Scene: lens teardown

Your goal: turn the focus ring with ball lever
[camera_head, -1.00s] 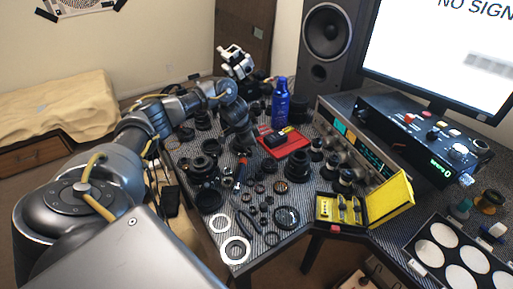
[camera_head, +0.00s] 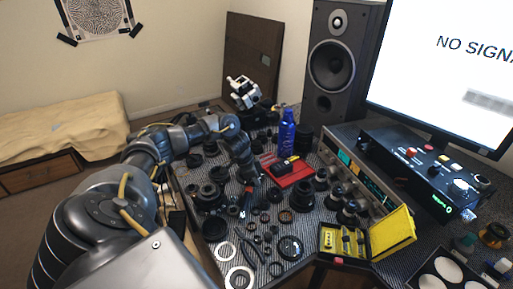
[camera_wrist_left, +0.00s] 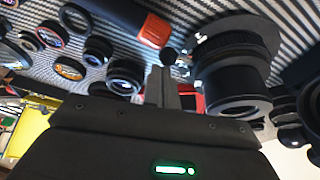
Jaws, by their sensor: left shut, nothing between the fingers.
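A black lens barrel (camera_wrist_left: 235,68) with a ribbed ring stands on the striped mat, right of the fingers in the left wrist view. A small dark ball (camera_wrist_left: 170,57) on a short rod juts from the ring's side toward the fingertips; it looks like the ball lever. In the head view the lens appears to be the black one (camera_head: 211,196) left of my left gripper (camera_head: 251,181). That gripper is shut and empty. Its fingers (camera_wrist_left: 161,85) point at the ball, very close to it; whether they touch I cannot tell. My right gripper is out of view.
An orange-and-black tool handle (camera_wrist_left: 150,30) lies beside the fingers. Loose lens rings crowd the mat. A blue bottle (camera_head: 287,131), a red tray (camera_head: 292,178) and an open yellow case (camera_head: 391,234) stand to the right. Little mat is free.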

